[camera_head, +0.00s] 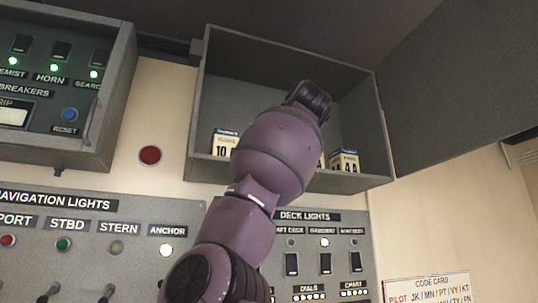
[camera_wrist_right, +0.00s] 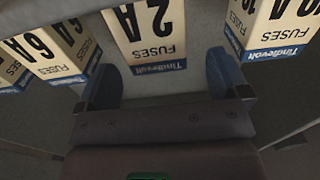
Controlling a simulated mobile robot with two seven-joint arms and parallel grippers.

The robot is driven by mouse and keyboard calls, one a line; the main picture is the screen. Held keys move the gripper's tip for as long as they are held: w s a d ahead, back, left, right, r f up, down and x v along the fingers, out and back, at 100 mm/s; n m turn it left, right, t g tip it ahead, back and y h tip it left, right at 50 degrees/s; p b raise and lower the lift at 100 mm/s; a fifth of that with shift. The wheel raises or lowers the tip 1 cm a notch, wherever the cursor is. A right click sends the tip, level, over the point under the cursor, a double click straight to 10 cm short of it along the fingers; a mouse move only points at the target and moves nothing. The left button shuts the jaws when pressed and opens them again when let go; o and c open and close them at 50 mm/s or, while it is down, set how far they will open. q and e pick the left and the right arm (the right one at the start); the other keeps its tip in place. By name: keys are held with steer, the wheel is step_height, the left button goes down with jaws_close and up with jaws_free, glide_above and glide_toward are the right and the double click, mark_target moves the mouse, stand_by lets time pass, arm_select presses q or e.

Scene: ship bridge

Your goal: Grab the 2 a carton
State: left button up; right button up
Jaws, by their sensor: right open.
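The 2 A carton (camera_wrist_right: 150,38) is a cream fuse box with a blue band, seen upside down in the right wrist view. It stands between the two blue fingers of my right gripper (camera_wrist_right: 163,78), which is open. There is a gap between the carton and each finger. In the head view my own right arm reaches into the open wall cabinet (camera_head: 283,55) and hides the 2 A carton and the gripper. My left gripper is not in view.
A 10 A carton (camera_head: 225,143) stands at the cabinet's left and a 4 A carton (camera_head: 345,161) at its right. In the wrist view, a 6 A carton (camera_wrist_right: 52,52) and another carton (camera_wrist_right: 275,28) flank the 2 A carton closely. The cabinet door (camera_head: 450,90) is open to the right.

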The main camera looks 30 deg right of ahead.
steer(key=p+x, duration=0.1)
steer(key=x, duration=0.3)
steer(key=shift+w+d+p, duration=0.2)
steer(key=shift+w+p, duration=0.1)
steer(key=shift+w+d+f, duration=0.1)
steer(key=shift+w, duration=0.25)
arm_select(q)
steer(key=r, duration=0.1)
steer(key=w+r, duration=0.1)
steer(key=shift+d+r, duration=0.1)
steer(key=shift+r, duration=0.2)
arm_select(e)
steer(key=c, duration=1)
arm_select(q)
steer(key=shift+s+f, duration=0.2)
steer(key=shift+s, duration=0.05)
arm_select(e)
steer(key=shift+c, duration=1)
